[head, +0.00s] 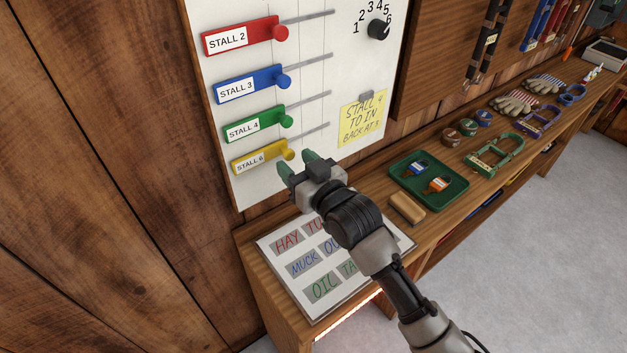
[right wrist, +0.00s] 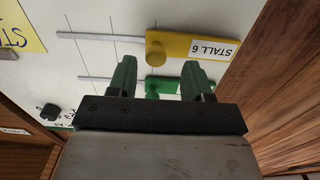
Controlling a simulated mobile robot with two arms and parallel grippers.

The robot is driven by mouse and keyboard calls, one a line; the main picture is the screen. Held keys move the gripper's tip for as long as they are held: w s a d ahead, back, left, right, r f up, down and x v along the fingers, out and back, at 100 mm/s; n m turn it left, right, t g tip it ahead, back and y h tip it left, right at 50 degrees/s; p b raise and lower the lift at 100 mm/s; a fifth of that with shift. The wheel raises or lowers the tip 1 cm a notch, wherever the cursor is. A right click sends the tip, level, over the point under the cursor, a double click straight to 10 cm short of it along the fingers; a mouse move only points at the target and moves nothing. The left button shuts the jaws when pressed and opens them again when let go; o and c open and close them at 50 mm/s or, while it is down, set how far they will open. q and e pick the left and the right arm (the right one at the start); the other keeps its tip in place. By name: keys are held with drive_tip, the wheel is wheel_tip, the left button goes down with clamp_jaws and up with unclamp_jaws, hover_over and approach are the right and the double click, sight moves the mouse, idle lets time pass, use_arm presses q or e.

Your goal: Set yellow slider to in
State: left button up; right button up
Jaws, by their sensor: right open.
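The yellow slider (head: 262,158), labelled STALL 6, is the lowest on the white board. It sits at the left end of its thin horizontal track, with a round yellow knob (head: 289,154) on its right end. The upside-down right wrist view also shows the slider (right wrist: 190,46) and its knob (right wrist: 155,48). My right gripper (head: 297,162) is open and empty, its green fingertips just below and in front of the knob. In the wrist view the knob appears between and beyond the fingers (right wrist: 158,64); I see no clear contact. My left gripper is not in view.
Green (head: 255,123), blue (head: 251,84) and red (head: 245,35) sliders sit above, also at left. A yellow note (head: 362,119) and black dial (head: 379,29) are to the right. The bench below holds a lettered board (head: 291,288), green tray (head: 405,191) and brush (head: 407,208).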

drive_tip(key=v, duration=0.7)
idle(0.3)
